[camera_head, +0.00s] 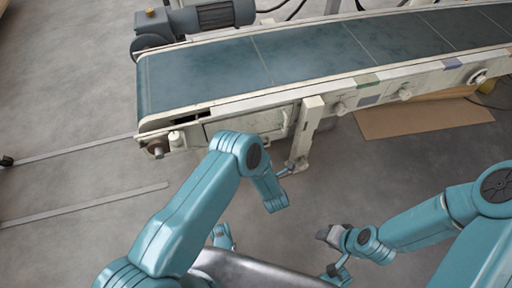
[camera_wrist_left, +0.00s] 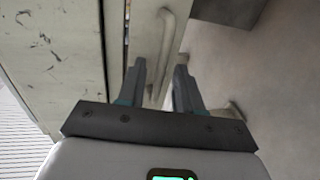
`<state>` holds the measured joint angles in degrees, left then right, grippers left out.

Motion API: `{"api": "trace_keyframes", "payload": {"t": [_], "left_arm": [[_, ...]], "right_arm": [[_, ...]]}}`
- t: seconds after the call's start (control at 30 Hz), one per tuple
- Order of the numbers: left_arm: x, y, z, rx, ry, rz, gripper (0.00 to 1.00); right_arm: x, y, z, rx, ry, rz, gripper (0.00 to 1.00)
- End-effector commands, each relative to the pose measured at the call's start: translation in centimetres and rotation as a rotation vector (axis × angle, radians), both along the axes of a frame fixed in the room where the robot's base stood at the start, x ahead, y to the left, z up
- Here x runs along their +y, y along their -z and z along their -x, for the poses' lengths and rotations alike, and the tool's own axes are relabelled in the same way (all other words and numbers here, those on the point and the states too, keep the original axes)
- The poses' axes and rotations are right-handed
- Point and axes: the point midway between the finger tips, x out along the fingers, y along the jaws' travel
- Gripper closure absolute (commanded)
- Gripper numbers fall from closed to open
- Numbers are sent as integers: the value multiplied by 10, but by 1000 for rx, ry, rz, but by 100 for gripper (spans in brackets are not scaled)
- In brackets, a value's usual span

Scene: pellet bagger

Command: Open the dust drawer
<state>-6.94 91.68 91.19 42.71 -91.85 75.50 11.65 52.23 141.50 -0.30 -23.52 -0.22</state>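The cream dust drawer front (camera_head: 245,122) sits under the near left end of the conveyor in the head view, with a pale bar handle at its right side. In the left wrist view the handle (camera_wrist_left: 167,45) is a rounded bar on a pale panel. My left gripper (camera_wrist_left: 160,68) is open, its two dark fingers apart with the handle between them in the picture. I cannot tell whether they touch it. In the head view my left arm reaches toward the drawer, but its fingers are not clear. My right gripper (camera_head: 329,236) hangs over the floor, away from the drawer; its opening is unclear.
The conveyor belt (camera_head: 240,62) spans the top, with a grey motor (camera_head: 215,14) behind it. A conveyor leg (camera_head: 308,128) stands just right of the drawer. A brown board (camera_head: 425,117) lies on the floor at right. The floor in front of the drawer is mostly clear.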

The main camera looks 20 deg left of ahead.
Motion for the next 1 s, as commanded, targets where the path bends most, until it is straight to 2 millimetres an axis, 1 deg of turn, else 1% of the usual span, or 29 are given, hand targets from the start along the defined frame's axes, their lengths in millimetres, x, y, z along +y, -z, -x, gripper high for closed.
{"api": "trace_keyframes", "payload": {"t": [0.4,0.47,0.5,0.53,1.0], "left_arm": [[-2,0,3,0,1,0,65],[-2,0,3,0,1,0,85],[-2,1,3,0,1,0,98],[-1,0,3,0,1,0,100],[0,0,0,0,0,0,100]], "right_arm": [[0,0,0,1,0,0,57],[0,0,0,1,0,0,57],[0,0,0,1,0,0,57],[0,0,0,1,0,0,57],[0,0,0,1,0,0,57]]}}
